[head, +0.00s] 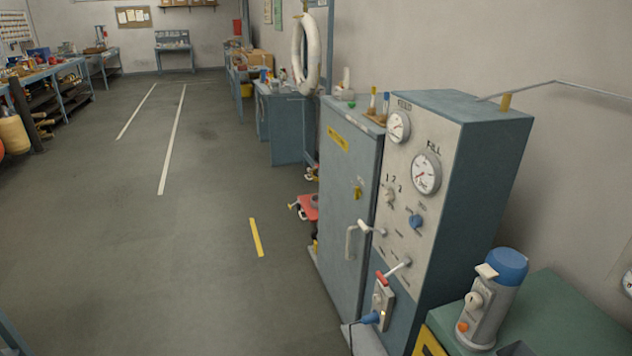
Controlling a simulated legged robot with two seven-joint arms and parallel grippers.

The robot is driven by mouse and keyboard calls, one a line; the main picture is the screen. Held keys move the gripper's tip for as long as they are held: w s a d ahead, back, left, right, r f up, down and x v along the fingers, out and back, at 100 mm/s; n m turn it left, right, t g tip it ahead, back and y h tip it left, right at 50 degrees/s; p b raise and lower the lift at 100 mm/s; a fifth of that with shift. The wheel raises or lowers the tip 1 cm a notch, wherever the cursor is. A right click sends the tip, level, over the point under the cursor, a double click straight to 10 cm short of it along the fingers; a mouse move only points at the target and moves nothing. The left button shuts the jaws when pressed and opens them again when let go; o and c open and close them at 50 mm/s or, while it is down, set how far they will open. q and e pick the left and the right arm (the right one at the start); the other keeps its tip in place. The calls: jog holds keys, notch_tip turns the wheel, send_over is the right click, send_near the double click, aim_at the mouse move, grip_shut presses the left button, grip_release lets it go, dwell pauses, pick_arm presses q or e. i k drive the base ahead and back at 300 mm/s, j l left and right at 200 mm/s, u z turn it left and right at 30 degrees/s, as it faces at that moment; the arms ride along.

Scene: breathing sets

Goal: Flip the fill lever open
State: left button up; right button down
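A grey panel cabinet (412,215) stands right of centre. Its large gauge (426,173) sits under a label reading FILL. Low on the panel a lever (393,271) with a red end sticks out down and to the left. Above it another lever (371,228) with a pale end points left. The small labels beside the levers are too blurred to read, so I cannot tell which one is the fill lever. Neither of my grippers is in view.
A blue plug (370,318) sits in a socket below. A blue-capped device (491,302) stands on a green-topped surface at right. The floor (200,240) at left is clear.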

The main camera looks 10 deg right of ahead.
aim_at(366, 228)
jog(key=i+l+z, duration=0.1)
jog(key=l, duration=0.25)
jog(key=i+l+z, duration=0.1)
jog(key=i+l, duration=0.15)
jog(key=i+l+z, duration=0.1)
jog(key=i+l, duration=0.15)
jog(key=l, duration=0.2)
jog(key=k, duration=0.5)
jog(key=i, duration=0.5)
